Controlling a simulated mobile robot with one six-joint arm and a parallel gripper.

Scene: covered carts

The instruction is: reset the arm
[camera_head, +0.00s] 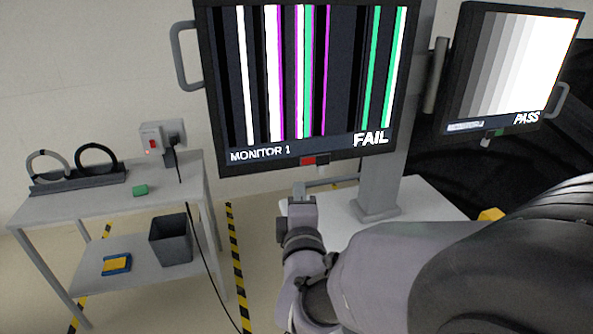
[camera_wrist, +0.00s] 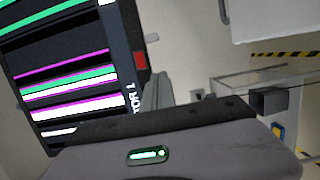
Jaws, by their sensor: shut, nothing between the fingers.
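My arm reaches in from the lower right of the head view. My gripper (camera_head: 299,188) is below the lower edge of monitor 1 (camera_head: 306,80), with its fingers shut and nothing between them. Monitor 1 shows coloured vertical stripes and the word FAIL. In the wrist view my gripper (camera_wrist: 160,92) is partly hidden behind my own wrist housing, and monitor 1 (camera_wrist: 70,80) fills the left side. I cannot tell whether the fingers touch anything.
A second monitor (camera_head: 512,65) at the right reads PASS.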

